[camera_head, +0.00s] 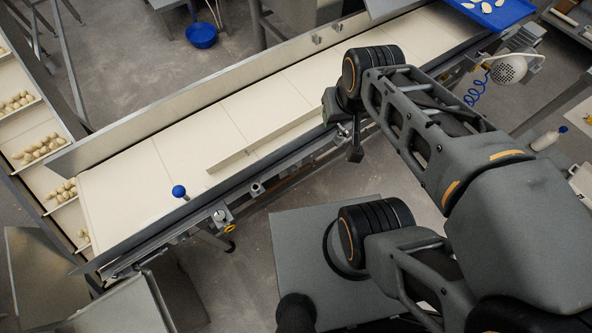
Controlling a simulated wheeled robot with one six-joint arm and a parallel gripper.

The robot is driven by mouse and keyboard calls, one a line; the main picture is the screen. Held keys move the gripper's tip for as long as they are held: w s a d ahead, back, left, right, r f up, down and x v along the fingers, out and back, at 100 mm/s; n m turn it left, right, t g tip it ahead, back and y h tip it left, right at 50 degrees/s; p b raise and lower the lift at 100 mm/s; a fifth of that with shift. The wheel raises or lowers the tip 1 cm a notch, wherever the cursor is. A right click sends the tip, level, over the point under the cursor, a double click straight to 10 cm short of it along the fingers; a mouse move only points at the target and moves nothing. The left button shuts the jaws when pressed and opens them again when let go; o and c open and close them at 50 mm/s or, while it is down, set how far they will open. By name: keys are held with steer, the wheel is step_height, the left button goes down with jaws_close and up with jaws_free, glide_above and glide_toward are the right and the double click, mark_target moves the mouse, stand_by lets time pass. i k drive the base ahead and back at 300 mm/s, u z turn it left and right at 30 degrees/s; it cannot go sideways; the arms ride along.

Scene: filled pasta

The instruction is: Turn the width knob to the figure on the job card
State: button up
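My gripper (350,144) is at the front edge of the conveyor, right of the middle. It hangs beside the right end of a cream guide bar on the belt. Its dark lower part points down, and I cannot tell whether the fingers are open or shut, or whether they touch anything. No knob is clearly marked as the width knob. I cannot make out a job card or any figure.
The cream conveyor belt (120,190) runs diagonally, with the guide bar (265,140) along it. A blue tray (495,15), a white shower-like head (508,69) and a bottle (548,140) are at the right.

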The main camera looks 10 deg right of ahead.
mark_target(292, 170)
steer(key=z, duration=1.8)
steer(key=k, duration=0.8)
steer(key=u, duration=1.8)
